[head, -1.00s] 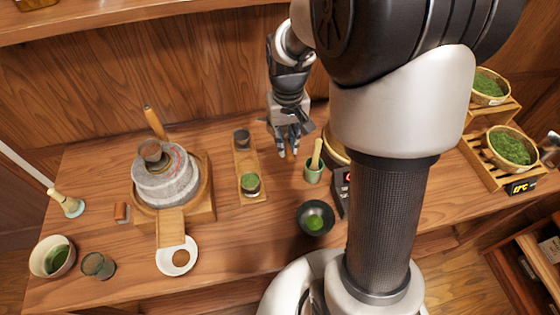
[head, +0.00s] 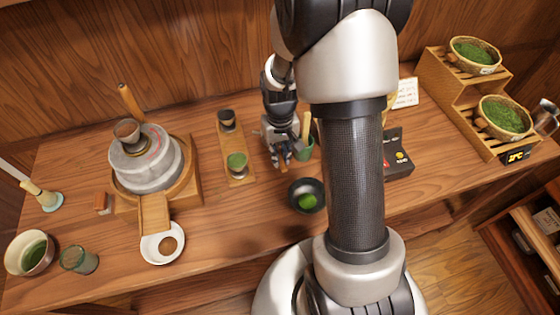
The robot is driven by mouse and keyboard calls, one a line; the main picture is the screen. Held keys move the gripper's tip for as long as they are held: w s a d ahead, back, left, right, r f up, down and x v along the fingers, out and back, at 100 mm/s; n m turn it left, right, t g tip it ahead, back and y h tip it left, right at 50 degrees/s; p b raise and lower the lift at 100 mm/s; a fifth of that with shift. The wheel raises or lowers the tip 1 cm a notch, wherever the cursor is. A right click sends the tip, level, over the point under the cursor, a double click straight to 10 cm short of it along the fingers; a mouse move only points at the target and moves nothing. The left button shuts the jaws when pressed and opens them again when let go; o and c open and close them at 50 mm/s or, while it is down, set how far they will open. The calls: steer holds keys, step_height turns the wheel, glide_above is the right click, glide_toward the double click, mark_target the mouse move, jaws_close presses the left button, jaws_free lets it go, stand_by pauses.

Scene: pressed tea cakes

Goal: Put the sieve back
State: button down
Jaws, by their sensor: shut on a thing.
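My gripper (head: 281,162) is above the middle of the counter, between the small wooden tray and the green cup. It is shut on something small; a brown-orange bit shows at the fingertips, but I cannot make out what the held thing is. I cannot clearly identify the sieve. A tan round edge (head: 391,108) shows just right of my arm, mostly hidden by it; I cannot tell whether it is the sieve.
A dark bowl with green powder (head: 307,195) lies just in front of my gripper. A green cup (head: 304,152) with a wooden handle is close on its right. A stone mill (head: 146,170) stands left; a stepped wooden stand (head: 460,100) with baskets stands right.

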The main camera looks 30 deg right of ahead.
mark_target(280, 156)
steer(key=shift+f+b, duration=0.4)
steer(key=shift+f, duration=1.2)
steer(key=shift+f, duration=0.1)
steer(key=shift+f, duration=0.15)
steer(key=c, duration=1.6)
jaws_free()
